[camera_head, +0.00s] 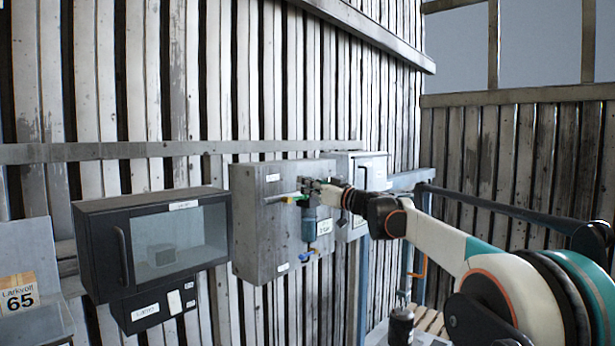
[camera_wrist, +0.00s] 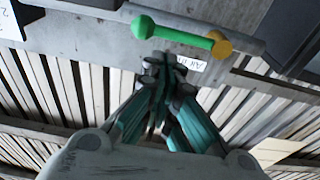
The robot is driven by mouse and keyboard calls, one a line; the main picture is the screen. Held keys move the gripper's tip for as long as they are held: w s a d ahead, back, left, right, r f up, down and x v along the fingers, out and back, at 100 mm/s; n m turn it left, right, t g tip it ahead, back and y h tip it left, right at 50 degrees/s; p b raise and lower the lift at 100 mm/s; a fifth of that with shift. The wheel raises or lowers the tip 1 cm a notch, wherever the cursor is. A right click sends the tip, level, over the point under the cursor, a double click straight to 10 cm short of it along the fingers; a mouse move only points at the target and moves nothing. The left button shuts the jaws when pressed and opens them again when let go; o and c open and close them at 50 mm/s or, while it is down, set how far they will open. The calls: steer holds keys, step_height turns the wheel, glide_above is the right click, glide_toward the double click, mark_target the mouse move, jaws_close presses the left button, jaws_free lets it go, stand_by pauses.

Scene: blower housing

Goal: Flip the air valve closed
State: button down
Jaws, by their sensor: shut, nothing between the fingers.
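The air valve has a green lever (camera_wrist: 180,35) with a rounded end and a brass-yellow part (camera_wrist: 221,45) at its right end. A white label that seems to read "Air in" (camera_wrist: 187,62) is beside it. In the head view the green lever (camera_head: 292,199) shows small on the front of a grey cabinet, lying roughly along a grey pipe. My gripper (camera_wrist: 165,65) is shut and empty. Its fingertips are close below the lever in the wrist view; I cannot tell whether they touch it. In the head view my gripper (camera_head: 313,188) is just right of the lever and partly hides the fittings.
The grey cabinet (camera_head: 255,225) carries a blue cylinder (camera_head: 309,226) with a blue and yellow fitting (camera_head: 310,254) below it. A black windowed box (camera_head: 155,245) hangs to the left. A lighter box (camera_head: 372,180) is behind my wrist. Blue railings (camera_head: 500,208) stand to the right.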

steer(key=shift+f, duration=0.6)
steer(key=shift+d, duration=0.1)
